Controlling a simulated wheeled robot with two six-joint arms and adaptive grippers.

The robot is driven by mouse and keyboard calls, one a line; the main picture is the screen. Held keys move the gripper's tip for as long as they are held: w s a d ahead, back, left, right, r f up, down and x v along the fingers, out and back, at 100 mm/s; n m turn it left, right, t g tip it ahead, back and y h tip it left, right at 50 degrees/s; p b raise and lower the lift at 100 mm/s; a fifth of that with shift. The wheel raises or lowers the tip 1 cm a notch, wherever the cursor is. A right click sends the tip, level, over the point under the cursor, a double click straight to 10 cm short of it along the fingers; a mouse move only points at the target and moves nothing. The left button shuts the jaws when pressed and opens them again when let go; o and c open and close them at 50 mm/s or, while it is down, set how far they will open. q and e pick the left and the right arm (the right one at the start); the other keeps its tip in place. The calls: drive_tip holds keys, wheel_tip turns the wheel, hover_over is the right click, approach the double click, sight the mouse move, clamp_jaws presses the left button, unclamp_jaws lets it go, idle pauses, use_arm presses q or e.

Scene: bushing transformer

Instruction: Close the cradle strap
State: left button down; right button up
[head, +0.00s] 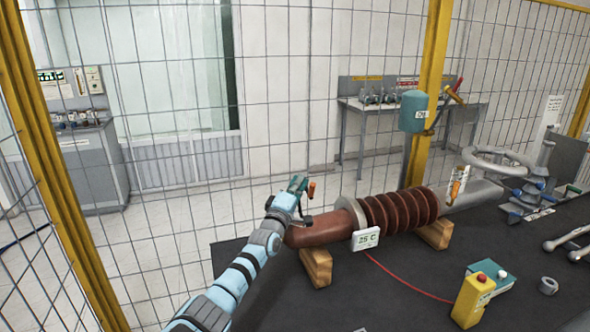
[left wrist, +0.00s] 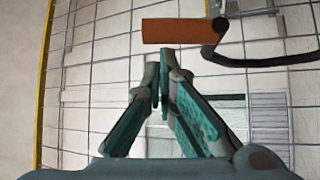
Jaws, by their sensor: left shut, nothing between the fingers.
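The bushing (head: 400,211), brown and ribbed, lies on wooden cradle blocks (head: 317,268) on the dark table. An orange handle (head: 311,189) stands up by its left end. In the left wrist view the orange handle (left wrist: 186,31) joins a dark curved bar (left wrist: 262,62), which looks like the strap's arm. My left gripper (head: 297,183) is shut and empty just left of the handle. In the left wrist view its fingertips (left wrist: 159,58) are just below the handle, seemingly apart from it. My right gripper does not show.
A white 25 C display (head: 366,239) sits at the bushing's front. A yellow box with a red button (head: 472,300) and a teal box (head: 490,275) stand at the front right. A wire fence (head: 290,90) stands behind the table. The table's front middle is mostly clear.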

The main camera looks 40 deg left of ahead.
use_arm(q)
drive_tip(key=shift+s+d+f, duration=0.15)
drive_tip(key=shift+d+f, duration=0.15)
drive_tip(key=shift+d, duration=0.2)
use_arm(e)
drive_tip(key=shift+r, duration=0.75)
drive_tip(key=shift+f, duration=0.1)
use_arm(q)
drive_tip(key=shift+d+f, duration=0.1)
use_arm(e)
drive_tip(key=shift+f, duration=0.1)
